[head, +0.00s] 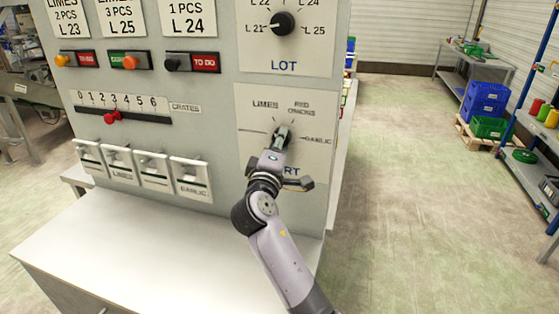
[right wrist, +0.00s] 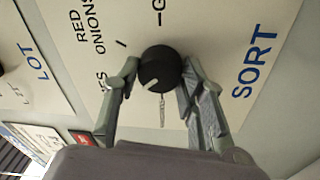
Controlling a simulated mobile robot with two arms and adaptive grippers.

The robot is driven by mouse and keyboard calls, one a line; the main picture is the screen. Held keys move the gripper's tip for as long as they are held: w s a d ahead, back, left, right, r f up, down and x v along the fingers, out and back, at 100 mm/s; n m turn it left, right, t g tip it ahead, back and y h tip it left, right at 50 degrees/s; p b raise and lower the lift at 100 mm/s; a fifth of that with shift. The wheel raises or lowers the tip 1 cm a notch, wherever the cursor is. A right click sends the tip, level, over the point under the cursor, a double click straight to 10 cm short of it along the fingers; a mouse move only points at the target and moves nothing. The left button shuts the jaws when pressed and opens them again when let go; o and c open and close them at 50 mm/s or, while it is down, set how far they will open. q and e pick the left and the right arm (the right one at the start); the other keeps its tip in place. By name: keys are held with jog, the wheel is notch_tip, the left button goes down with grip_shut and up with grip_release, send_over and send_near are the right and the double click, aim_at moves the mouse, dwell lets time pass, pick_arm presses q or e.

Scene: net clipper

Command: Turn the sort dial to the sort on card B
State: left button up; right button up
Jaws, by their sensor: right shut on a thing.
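The black sort dial (right wrist: 158,70) is on the panel's lower right plate, above blue SORT lettering. My right gripper (head: 282,135) is shut on the dial, one finger on each side, also in the right wrist view (right wrist: 157,80). The dial's white mark points lower left in that view, toward the LIMES side; a finger partly hides LIMES, and I cannot tell if the mark sits on a tick. RED ONIONS and GARLIC labels show beside ticks. Three cards, a left card (head: 66,16), a middle card (head: 122,16) and a right card (head: 188,16), are cut off on top; no card letters show.
The lot dial (head: 284,23) is above the sort dial. A crates slider (head: 113,117), several switches (head: 190,178) and status boxes (head: 192,63) are to the left. A white ledge (head: 150,240) juts out below. Open floor lies to the right, with crates (head: 485,105) farther back.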

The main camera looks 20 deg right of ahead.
jog(key=shift+f+m+b, duration=0.2)
jog(key=shift+m+b, duration=1)
jog(key=shift+b, duration=0.15)
jog(key=o, duration=1.2)
jog(key=shift+r, duration=0.15)
jog(key=shift+c, duration=0.2)
